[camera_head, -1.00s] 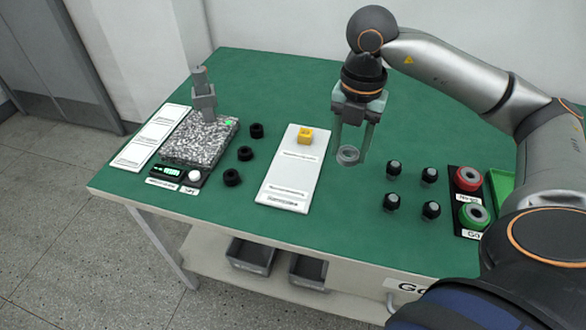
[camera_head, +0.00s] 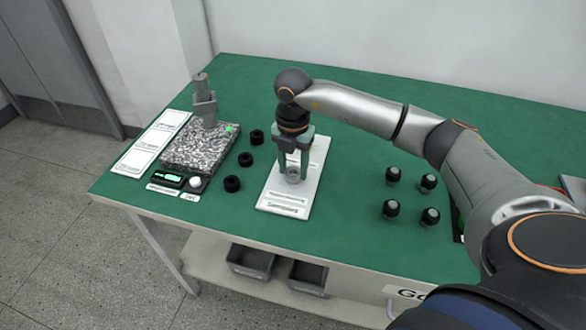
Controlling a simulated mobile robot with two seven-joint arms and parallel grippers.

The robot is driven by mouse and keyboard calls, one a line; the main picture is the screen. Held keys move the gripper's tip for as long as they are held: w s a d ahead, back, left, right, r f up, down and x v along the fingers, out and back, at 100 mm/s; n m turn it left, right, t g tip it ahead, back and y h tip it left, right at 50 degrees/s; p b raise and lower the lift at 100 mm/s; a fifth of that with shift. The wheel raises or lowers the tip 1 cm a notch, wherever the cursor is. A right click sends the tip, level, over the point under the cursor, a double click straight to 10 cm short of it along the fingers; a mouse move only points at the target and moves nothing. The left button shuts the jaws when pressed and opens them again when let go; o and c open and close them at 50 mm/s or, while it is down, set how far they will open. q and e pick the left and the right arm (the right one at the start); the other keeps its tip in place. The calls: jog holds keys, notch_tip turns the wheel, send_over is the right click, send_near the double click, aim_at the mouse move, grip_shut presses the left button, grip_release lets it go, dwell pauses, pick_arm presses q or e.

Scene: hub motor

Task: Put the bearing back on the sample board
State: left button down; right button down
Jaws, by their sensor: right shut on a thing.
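The bearing (camera_head: 292,179) is a small grey ring between the fingertips of my right gripper (camera_head: 292,176). The gripper points down and is shut on it. The bearing is over the middle of the white sample board (camera_head: 288,203); I cannot tell whether it touches the board. The board lies flat on the green table, with printed labels near its front edge. My right gripper and arm hide the board's back part, where the yellow block stood. My left gripper is not in view.
A granite plate (camera_head: 190,152) with a grey gauge stand (camera_head: 204,105) is at the left. Several black rings (camera_head: 245,159) lie between it and the board. Several black knobs (camera_head: 392,174) stand to the right. My arm covers the table's right end.

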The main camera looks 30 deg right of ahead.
jog(key=shift+f, duration=0.5)
jog(key=shift+f, duration=0.15)
jog(key=c, duration=0.7)
grip_release()
jog(key=o, duration=0.4)
jog(key=shift+r, duration=0.45)
notch_tip(320, 180, up, 12)
jog(key=shift+f, duration=0.25)
